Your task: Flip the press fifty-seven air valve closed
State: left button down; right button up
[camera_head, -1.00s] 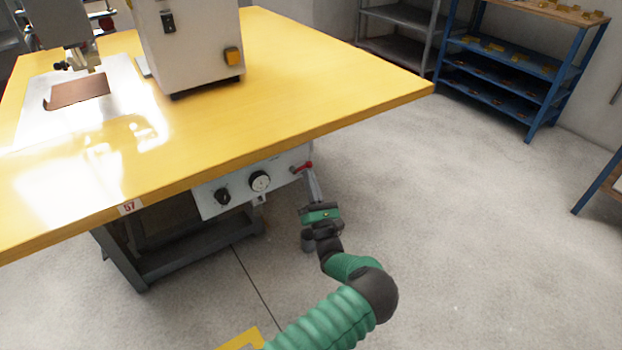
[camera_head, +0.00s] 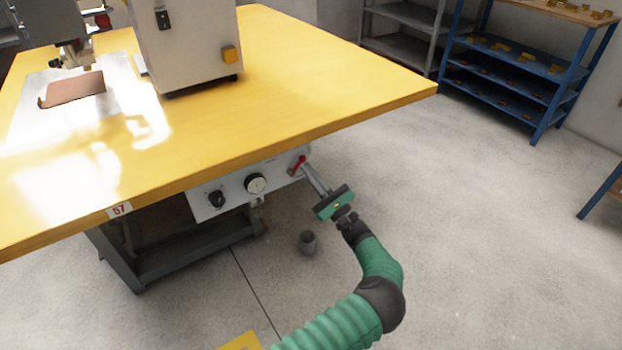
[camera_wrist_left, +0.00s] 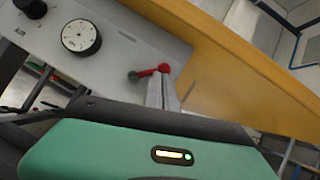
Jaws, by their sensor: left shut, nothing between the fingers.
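The air valve is a small red lever (camera_head: 299,164) at the right end of the grey control panel under the yellow table's front edge. In the head view it slants up and to the right. In the left wrist view the red lever (camera_wrist_left: 148,73) ends in a round red knob, with a green part at its other end. My left gripper (camera_head: 308,172) is shut and empty, its fingertips at the lever from below right. In the wrist view the fingertips (camera_wrist_left: 159,82) overlap the lever near the knob; they seem to touch it. My right gripper is not in view.
The panel also carries a round gauge (camera_head: 256,183) and a black knob (camera_head: 216,199). A grey cylinder (camera_head: 307,243) stands on the floor below. The floor at right is clear up to the blue shelf (camera_head: 510,75).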

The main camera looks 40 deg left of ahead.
pick_arm(q)
jog(key=shift+s+a+r+n+g+h+b, duration=0.15)
jog(key=shift+r+n+g+h, duration=0.3)
jog(key=shift+n+g, duration=1.1)
jog(key=shift+s+a+r+n+g+h+b, duration=0.1)
jog(key=shift+s+r+n+g+h, duration=0.35)
jog(key=shift+n, duration=1.85)
jog(key=shift+a+r+n+g+h+b, duration=0.1)
jog(key=shift+r+n+g+h, duration=0.35)
jog(key=shift+n+g, duration=1.25)
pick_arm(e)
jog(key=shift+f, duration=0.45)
pick_arm(q)
jog(key=shift+n, duration=0.35)
jog(key=shift+f+t, duration=0.1)
jog(key=shift+t, duration=0.2)
